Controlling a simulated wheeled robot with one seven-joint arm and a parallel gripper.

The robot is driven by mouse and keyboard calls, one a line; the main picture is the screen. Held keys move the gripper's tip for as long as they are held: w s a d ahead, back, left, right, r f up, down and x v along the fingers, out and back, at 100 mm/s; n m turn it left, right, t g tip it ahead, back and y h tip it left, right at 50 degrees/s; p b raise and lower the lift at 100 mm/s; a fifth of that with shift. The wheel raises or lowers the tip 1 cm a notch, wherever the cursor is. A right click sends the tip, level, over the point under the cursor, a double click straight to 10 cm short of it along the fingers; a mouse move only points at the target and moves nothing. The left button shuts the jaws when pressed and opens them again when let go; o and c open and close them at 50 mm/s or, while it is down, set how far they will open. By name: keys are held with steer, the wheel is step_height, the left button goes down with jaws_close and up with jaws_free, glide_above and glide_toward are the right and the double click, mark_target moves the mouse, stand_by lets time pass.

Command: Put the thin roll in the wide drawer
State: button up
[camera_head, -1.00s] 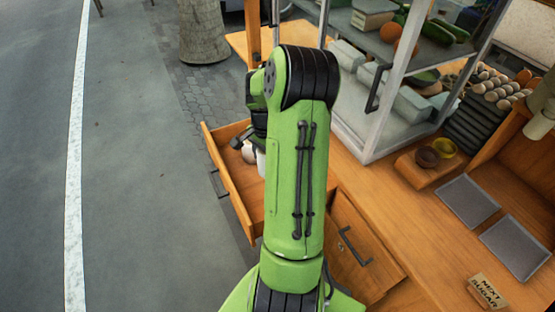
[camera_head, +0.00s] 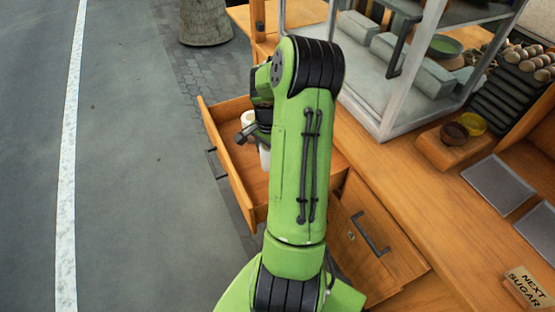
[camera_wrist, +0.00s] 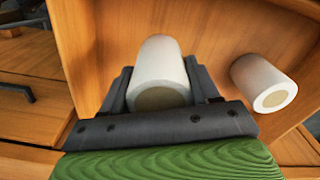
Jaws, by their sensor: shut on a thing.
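In the head view, a wide wooden drawer (camera_head: 258,188) is pulled open at the left of the counter. My gripper (camera_wrist: 158,78) is shut on a white roll (camera_wrist: 160,62) with a tan core end, and holds it over or inside this drawer; I cannot tell whether it touches the bottom. The held roll shows partly beside my arm in the head view (camera_head: 264,158). Another white roll (camera_wrist: 265,84) lies in the drawer, to the right of the held one in the wrist view and apart from it. My arm hides much of the drawer and gripper in the head view.
A second drawer with a dark handle (camera_head: 370,234) stands partly open to the right of my arm. A glass-sided case (camera_head: 385,110) stands on the counter behind. Bowls on a wooden block (camera_head: 450,150), grey trays (camera_head: 498,182) and a sugar sign (camera_head: 530,285) are at the right.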

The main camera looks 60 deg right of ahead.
step_height(320, 180, down, 7)
steer(key=shift+f+b, duration=0.1)
steer(key=shift+b, duration=1)
steer(key=o, duration=1.1)
